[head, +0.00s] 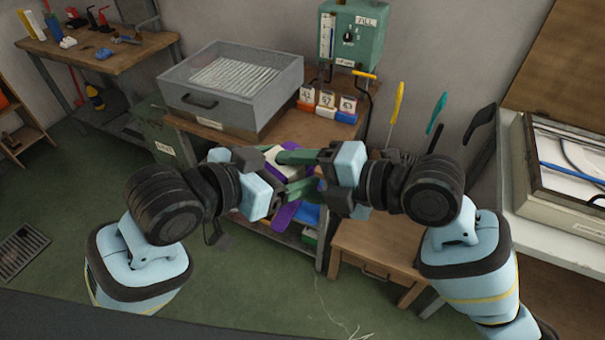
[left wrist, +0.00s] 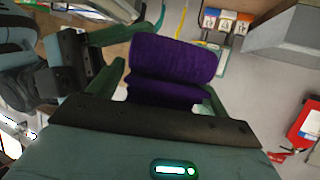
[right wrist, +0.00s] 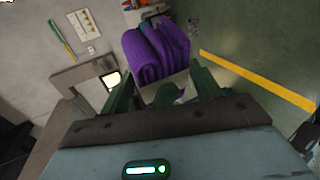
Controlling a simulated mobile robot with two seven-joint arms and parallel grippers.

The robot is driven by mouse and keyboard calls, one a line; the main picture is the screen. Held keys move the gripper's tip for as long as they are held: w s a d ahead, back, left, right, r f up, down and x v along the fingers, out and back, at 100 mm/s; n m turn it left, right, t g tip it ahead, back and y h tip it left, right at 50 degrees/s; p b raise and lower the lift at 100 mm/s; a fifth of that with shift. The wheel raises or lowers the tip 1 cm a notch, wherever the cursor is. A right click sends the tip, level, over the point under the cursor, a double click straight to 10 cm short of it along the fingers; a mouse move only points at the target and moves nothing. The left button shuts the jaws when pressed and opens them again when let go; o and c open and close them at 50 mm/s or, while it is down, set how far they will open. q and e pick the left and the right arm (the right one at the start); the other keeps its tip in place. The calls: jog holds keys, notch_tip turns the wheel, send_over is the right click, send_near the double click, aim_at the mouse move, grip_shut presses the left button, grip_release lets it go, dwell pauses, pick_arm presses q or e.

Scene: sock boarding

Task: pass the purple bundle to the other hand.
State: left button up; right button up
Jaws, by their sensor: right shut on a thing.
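The purple bundle (head: 285,215) is a folded knit roll, held up between my two grippers in the head view. In the left wrist view the bundle (left wrist: 172,60) lies between the fingers of my left gripper (head: 303,173), which look open around it. In the right wrist view the bundle (right wrist: 157,48) shows its folds just beyond the fingers of my right gripper (head: 320,168), with a pale band (right wrist: 172,90) between those fingers. My right gripper is shut on the bundle. The grippers face each other closely and hide much of it in the head view.
Behind the grippers is a bench with a grey metal tray (head: 185,98), numbered colour blocks (head: 325,112) and a green control box (head: 352,35). A small wooden table (head: 380,245) stands below right. An open case (head: 560,185) is at far right. The floor in front is clear.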

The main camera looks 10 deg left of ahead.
pick_arm(q)
jog(key=shift+a, duration=0.1)
dwell(0.3)
jog(key=shift+w+a+t, duration=0.1)
jog(key=shift+t, duration=0.4)
jog(key=shift+s+a+r+t+h, duration=0.3)
jog(key=shift+t+h, duration=0.3)
jog(key=shift+t, duration=0.3)
jog(key=s+a+r+m+t+h, duration=0.25)
jog(key=a+r+h, duration=0.25)
jog(key=r, duration=0.4)
jog(key=s+a+r+m+t+h, duration=0.1)
jog(key=a+r+m+t+h, duration=0.15)
jog(key=a+r+h, duration=0.4)
notch_tip(320, 180, down, 28)
jog(key=w+a+n+y, duration=0.25)
jog(key=n+y, duration=0.75)
jog(key=y, duration=0.5)
jog(key=s+f+g+y, duration=0.1)
jog(key=s+f+g, duration=0.2)
jog(key=s+f, duration=0.4)
jog(key=s+d+f+g+y, duration=0.1)
jog(key=s+f+g+y, duration=0.1)
jog(key=s+f, duration=0.5)
jog(key=s+f+n+g+y, duration=0.1)
jog(key=s+f+g, duration=0.3)
jog(key=s+f, duration=0.4)
jog(key=shift+d+f+y, duration=0.2)
jog(key=shift+f+y, duration=0.05)
jog(key=shift+f, duration=2.25)
